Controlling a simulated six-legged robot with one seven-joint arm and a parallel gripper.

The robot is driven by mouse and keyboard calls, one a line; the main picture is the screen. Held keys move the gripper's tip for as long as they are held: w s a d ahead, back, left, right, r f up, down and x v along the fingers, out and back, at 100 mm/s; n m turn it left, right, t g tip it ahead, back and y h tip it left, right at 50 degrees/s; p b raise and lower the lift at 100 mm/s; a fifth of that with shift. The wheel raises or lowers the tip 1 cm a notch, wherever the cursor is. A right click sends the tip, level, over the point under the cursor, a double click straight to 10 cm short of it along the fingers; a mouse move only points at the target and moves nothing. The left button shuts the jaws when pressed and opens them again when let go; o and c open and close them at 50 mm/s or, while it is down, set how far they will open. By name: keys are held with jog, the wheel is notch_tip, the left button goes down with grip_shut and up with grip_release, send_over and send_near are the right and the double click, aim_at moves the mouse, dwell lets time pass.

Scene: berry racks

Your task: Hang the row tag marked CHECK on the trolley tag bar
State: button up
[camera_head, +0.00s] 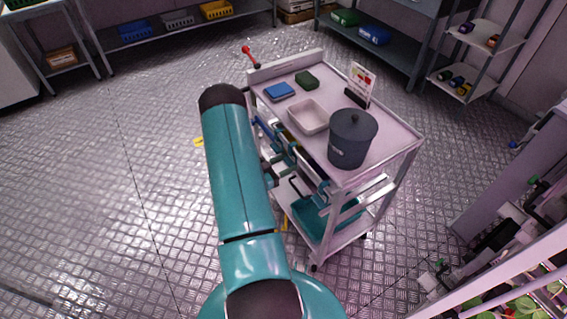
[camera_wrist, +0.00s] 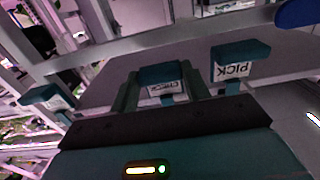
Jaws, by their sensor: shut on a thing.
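In the wrist view my gripper (camera_wrist: 163,88) is shut on the CHECK tag (camera_wrist: 165,89), which has a teal top and a white label reading upside down. A second teal tag, marked PICK (camera_wrist: 232,70), is just to the right, apart from my fingers. Another teal-topped tag (camera_wrist: 40,94) shows at the left, its label unreadable. A pale bar (camera_wrist: 150,43) crosses behind the tags; I cannot tell whether the CHECK tag touches it. In the head view the trolley (camera_head: 399,151) stands right of my arm. My arm hides part of its near side, and its tag bar is not clear.
The trolley top carries a dark lidded pot (camera_head: 352,140), a pale tray (camera_head: 308,117), a blue block (camera_head: 279,91), a green block (camera_head: 307,80) and a sign (camera_head: 361,81). Shelves line the back. A plant rack (camera_head: 520,285) is at lower right. Floor at left is clear.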

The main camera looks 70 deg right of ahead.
jog(key=shift+f, duration=0.1)
jog(key=o, duration=1)
jog(key=v, duration=1.3)
jog(key=shift+w+a, duration=0.25)
jog(key=shift+a, duration=0.05)
